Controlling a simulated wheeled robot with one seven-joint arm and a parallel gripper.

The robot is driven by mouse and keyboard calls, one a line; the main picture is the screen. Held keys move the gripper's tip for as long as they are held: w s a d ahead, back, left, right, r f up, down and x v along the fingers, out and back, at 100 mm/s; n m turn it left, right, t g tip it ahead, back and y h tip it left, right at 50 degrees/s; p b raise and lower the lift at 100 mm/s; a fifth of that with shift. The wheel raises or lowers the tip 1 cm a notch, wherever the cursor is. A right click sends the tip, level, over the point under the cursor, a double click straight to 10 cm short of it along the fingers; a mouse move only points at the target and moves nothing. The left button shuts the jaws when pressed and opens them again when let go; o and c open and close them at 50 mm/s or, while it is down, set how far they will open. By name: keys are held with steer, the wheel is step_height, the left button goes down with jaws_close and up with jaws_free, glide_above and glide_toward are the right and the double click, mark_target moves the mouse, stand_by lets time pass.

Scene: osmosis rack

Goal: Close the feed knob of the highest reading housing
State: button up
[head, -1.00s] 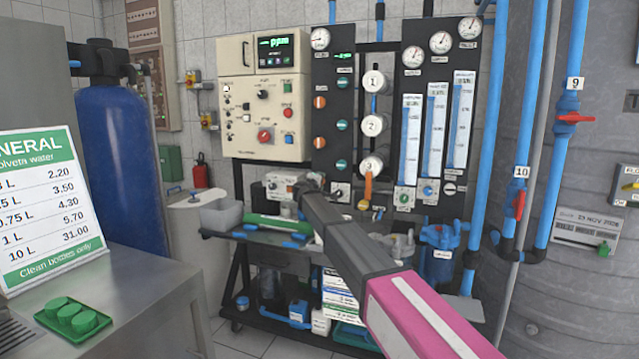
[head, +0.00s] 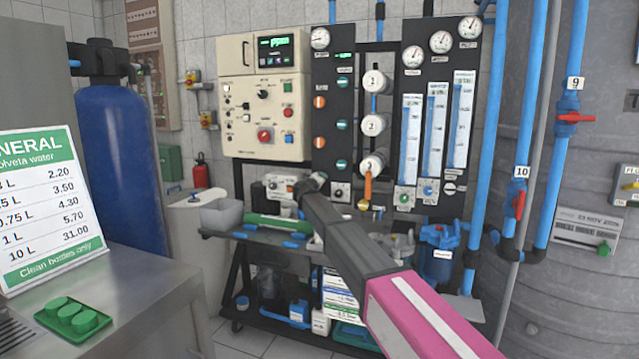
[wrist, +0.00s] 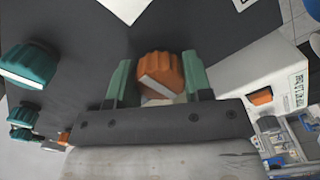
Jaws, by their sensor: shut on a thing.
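In the wrist view my gripper (wrist: 158,76) has its two green fingers on either side of an orange knob (wrist: 160,70) with a pale stripe, shut on it. In the head view my gripper (head: 316,181) is at the foot of the dark knob panel, and the knob it holds is hidden. Two more orange knobs (head: 320,102) stand above it on the panel, beside a column of teal knobs (head: 342,125). White housings numbered 1 (head: 375,82), 2 (head: 373,124) and a third (head: 371,164) are to the right. Their readings are too small to tell.
A white box with an orange switch (wrist: 262,96) is close beside my gripper. Teal knobs (wrist: 28,64) lie at the left in the wrist view. An orange lever (head: 367,186) is below the third housing. A cream control box (head: 264,100) hangs left of the panel.

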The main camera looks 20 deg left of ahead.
steer(key=o, duration=0.9)
steer(key=shift+s, duration=0.1)
steer(key=s, duration=1)
steer(key=shift+s+a, duration=0.35)
steer(key=shift+a, duration=0.05)
